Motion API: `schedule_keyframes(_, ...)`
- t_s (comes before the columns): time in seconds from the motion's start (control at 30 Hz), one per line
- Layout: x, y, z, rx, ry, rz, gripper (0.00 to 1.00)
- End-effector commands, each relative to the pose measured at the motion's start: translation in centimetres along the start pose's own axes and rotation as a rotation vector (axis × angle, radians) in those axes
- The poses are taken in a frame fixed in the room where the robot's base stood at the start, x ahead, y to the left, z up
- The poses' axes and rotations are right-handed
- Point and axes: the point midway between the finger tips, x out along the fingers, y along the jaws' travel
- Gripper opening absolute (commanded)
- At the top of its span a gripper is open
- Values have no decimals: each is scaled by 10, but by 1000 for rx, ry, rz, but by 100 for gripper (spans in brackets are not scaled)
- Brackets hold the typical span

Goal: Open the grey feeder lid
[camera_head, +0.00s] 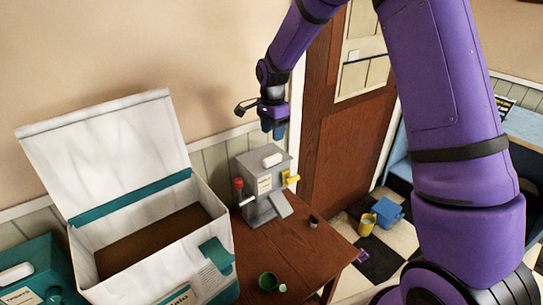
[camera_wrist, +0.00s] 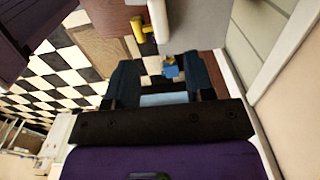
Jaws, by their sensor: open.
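The grey feeder (camera_head: 262,185) stands upright on the brown wooden table, against the wall. Its grey lid (camera_head: 281,164) looks shut and carries a white handle (camera_head: 272,159). A red-knobbed lever (camera_head: 238,184) is on its left side and a yellow part (camera_head: 291,178) on its right. My gripper (camera_head: 274,133) is above the feeder, apart from it, with its fingers pointing down. In the wrist view its fingers (camera_wrist: 163,64) are spread with nothing held. The white handle (camera_wrist: 158,18) and grey feeder (camera_wrist: 190,25) show at the top edge there, cut off.
A large white box (camera_head: 160,245) with a raised lid stands left of the feeder, and a teal box (camera_head: 45,265) further left.

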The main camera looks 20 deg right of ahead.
Motion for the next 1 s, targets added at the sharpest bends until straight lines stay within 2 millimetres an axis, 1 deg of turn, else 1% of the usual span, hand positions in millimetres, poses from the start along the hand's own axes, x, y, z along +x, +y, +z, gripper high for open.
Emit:
schedule_keyframes(0.17, 18, 0, 0, 0, 0, 3, 49)
schedule_keyframes(0.4, 61, 1, 0, 0, -1, 4, 49)
schedule_keyframes(0.6, 90, 0, 0, 0, -1, 2, 49)
schedule_keyframes(0.7, 99, 0, 0, -1, 0, 2, 49)
schedule_keyframes(0.8, 104, 0, 0, -1, 0, 0, 49)
schedule_keyframes(1.0, 106, 0, 0, -1, 0, -1, 49)
